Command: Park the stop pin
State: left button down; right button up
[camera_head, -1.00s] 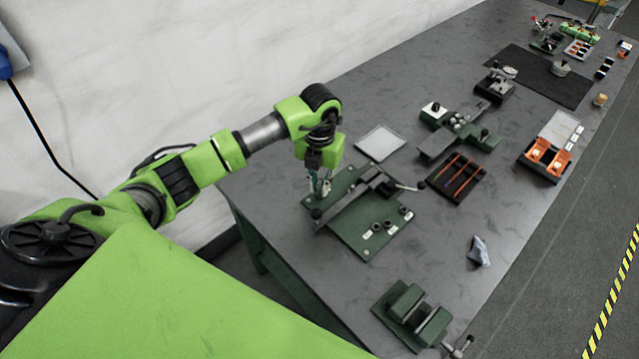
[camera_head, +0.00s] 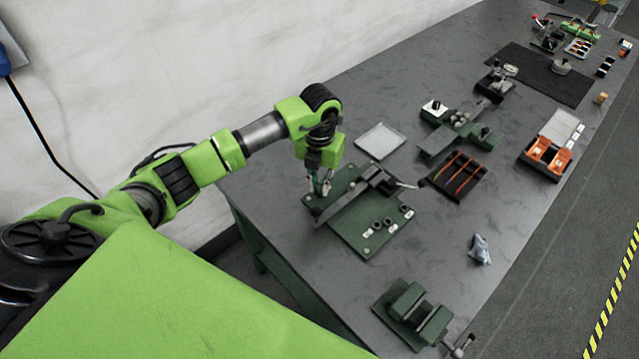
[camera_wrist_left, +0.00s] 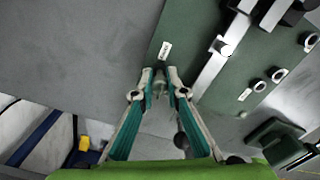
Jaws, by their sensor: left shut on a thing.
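The green fixture plate (camera_head: 372,236) lies on the bench with a grey bar and lever (camera_head: 352,198) across it. It also shows in the wrist view (camera_wrist_left: 195,25), with a small white label (camera_wrist_left: 165,50) near the fingertips. My left gripper (camera_head: 320,188) is over the plate's far left corner. In the wrist view my left gripper (camera_wrist_left: 159,82) is shut on a small grey metal piece, seemingly the stop pin (camera_wrist_left: 159,87). The fingers hide most of it, and I cannot tell whether its lower end touches the plate. Several dark round bushings (camera_head: 377,226) with white labels stand on the plate.
A light tray (camera_head: 380,141) lies behind the fixture. A black rack with orange sticks (camera_head: 457,176) stands to its right. A green vise (camera_head: 412,314) is at the front, a crumpled cloth (camera_head: 480,250) at the right. Bare bench separates them.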

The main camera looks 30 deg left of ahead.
pick_arm(q)
jog(key=c, duration=2.3)
grip_release()
jog(key=shift+f, duration=0.1)
jog(key=shift+c, duration=0.2)
jog(key=shift+r, duration=0.2)
jog(key=shift+r+p, duration=1)
jog(key=shift+r, duration=0.35)
jog(key=o, duration=0.6)
jog(key=shift+c, duration=0.2)
